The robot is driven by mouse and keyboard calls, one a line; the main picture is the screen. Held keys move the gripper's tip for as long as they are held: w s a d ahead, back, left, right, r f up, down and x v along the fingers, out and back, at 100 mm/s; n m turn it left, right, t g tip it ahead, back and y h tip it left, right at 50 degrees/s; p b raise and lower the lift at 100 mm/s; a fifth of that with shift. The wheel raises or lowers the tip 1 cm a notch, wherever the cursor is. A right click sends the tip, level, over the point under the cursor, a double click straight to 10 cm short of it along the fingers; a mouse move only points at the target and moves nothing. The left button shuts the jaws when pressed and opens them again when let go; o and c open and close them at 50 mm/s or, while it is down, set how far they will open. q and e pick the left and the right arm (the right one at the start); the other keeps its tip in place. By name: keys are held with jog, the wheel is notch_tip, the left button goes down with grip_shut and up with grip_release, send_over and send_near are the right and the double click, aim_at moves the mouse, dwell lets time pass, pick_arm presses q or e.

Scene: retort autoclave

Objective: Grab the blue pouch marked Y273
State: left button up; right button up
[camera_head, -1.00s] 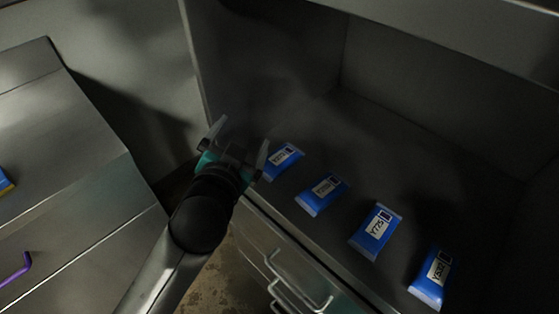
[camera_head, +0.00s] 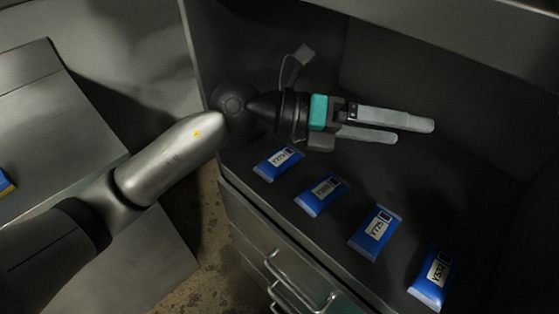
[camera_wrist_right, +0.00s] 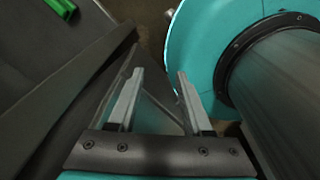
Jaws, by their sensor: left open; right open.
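Several blue pouches lie in a slanting row on the dark shelf. The leftmost pouch (camera_head: 278,163) has a white label that may read Y273, but it is too small to be sure. The second pouch (camera_head: 322,194) has a label I cannot read. The third pouch (camera_head: 376,232) seems to read Y775, and the nearest pouch (camera_head: 433,278) seems to read Y532. My left gripper (camera_head: 414,131) is open and empty, above the shelf behind the row, its fingers pointing right. My right gripper (camera_wrist_right: 160,75) is open and empty in the right wrist view, with no pouch between its fingers.
The shelf (camera_head: 470,190) is enclosed by a back wall and left side wall. Drawers with metal handles (camera_head: 290,285) are below its front edge. A metal surface (camera_head: 60,130) stands at left. A green object (camera_wrist_right: 52,14) shows in the right wrist view.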

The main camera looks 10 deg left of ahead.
pick_arm(q)
jog(key=w+a+f+m+y, duration=0.2)
jog(key=w+a+f+y, duration=0.2)
jog(key=a+f+y, duration=0.35)
jog(key=n+y, duration=0.1)
jog(key=y, duration=0.6)
send_near(279, 159)
jog(key=shift+t, duration=0.4)
jog(key=x, duration=0.3)
jog(key=b+x, duration=0.1)
jog(key=x, duration=0.5)
jog(key=shift+s+f+b, duration=0.15)
jog(key=shift+s+b, duration=0.1)
jog(key=shift+b, duration=0.15)
jog(key=shift+c, duration=0.2)
jog(key=c, duration=1.3)
